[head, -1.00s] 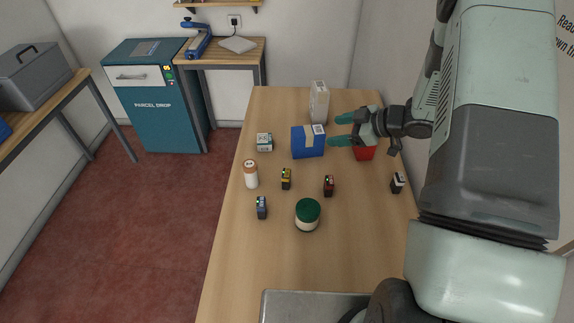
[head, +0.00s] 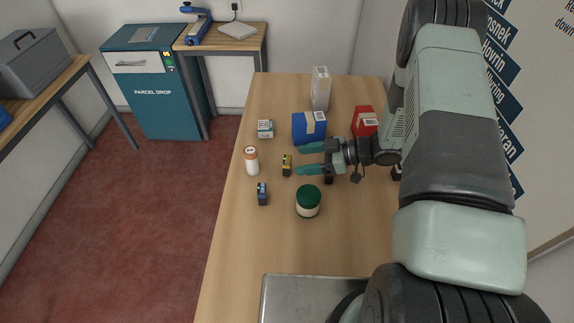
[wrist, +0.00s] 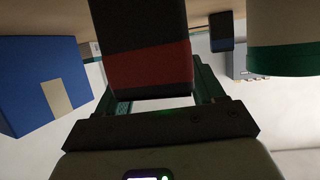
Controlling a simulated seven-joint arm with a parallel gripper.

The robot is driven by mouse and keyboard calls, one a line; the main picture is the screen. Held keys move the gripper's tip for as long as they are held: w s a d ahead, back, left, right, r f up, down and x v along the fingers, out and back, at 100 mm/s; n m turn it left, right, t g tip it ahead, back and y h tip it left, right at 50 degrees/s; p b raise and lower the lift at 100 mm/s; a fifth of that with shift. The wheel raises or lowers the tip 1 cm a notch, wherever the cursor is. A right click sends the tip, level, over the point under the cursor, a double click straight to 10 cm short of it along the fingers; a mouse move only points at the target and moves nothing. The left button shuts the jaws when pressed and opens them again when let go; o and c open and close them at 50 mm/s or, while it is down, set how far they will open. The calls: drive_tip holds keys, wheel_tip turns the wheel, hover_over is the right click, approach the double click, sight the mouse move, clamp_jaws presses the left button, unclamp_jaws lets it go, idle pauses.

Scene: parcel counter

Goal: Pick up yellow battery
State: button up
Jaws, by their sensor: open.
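The yellow battery (head: 287,165) is a small yellow and black block standing on the wooden table in the head view, just left of my gripper's fingertips. My gripper (head: 305,160) is open, with its two green fingers pointing left toward the battery and apart from it. A dark battery with a red band (wrist: 148,55) fills the middle of the wrist view, in front of the gripper. In the head view my gripper mostly covers it, with only its dark lower part (head: 328,180) showing. I cannot make out the yellow battery in the wrist view.
A blue box (head: 303,128) stands just behind my gripper, and a green-lidded jar (head: 308,200) just in front. A white-and-orange cylinder (head: 251,162), a blue-grey battery (head: 262,193) and a small white box (head: 265,129) are to the left. A red box (head: 365,120) stands behind my wrist.

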sight(287, 166)
drive_tip(key=x, duration=0.3)
drive_tip(key=shift+w+a, duration=0.2)
drive_tip(key=shift+a, duration=0.1)
drive_tip(key=c, duration=1.2)
drive_tip(key=shift+r, duration=0.1)
